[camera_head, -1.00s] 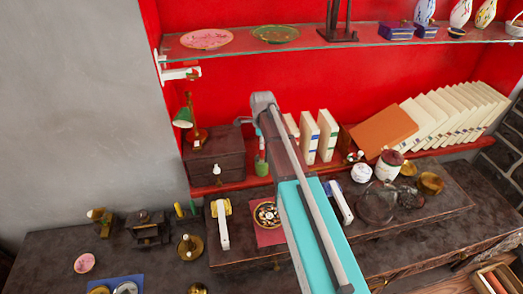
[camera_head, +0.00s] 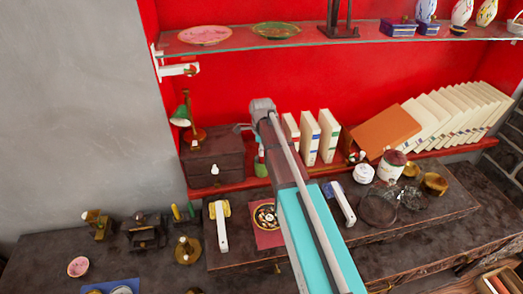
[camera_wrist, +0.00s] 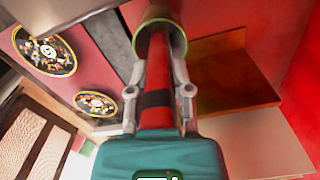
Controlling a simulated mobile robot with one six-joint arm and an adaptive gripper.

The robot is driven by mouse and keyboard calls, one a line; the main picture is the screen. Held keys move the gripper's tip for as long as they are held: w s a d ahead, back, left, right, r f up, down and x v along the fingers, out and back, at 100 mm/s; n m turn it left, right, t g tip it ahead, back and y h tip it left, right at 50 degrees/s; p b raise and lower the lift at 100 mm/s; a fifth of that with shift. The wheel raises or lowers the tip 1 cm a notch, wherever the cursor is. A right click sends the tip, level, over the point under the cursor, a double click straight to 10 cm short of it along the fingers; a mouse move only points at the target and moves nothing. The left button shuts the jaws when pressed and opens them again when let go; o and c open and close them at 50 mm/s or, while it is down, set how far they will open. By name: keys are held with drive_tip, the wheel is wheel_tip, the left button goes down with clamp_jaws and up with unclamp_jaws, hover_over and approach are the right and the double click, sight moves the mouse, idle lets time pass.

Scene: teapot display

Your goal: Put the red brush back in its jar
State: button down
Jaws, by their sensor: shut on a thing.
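The red brush (camera_wrist: 157,70) has a red handle with a dark band, seen in the wrist view. My gripper (camera_wrist: 159,92) is shut on it, with one finger on each side. The brush's far end reaches the round mouth of the green-rimmed jar (camera_wrist: 178,37). It overlaps the opening, but I cannot tell how deep it goes. In the head view the small green jar (camera_head: 260,169) stands on the red ledge beside the dark drawer box. My arm hides most of the brush and gripper there.
The dark drawer box (camera_head: 213,153) is left of the jar, and upright white books (camera_head: 309,137) are to its right. A decorated round plate (camera_head: 265,217) and a white-handled object (camera_head: 220,229) lie in front. A glass shelf (camera_head: 330,36) runs above.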

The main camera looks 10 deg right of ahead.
drive_tip(key=shift+f, duration=0.15)
drive_tip(key=c, duration=0.5)
unclamp_jaws()
drive_tip(key=shift+c, duration=0.2)
drive_tip(key=shift+r, duration=0.25)
wheel_tip(320, 180, up, 12)
drive_tip(key=p, duration=1.2)
drive_tip(key=shift+d, duration=0.1)
drive_tip(key=shift+s, duration=0.1)
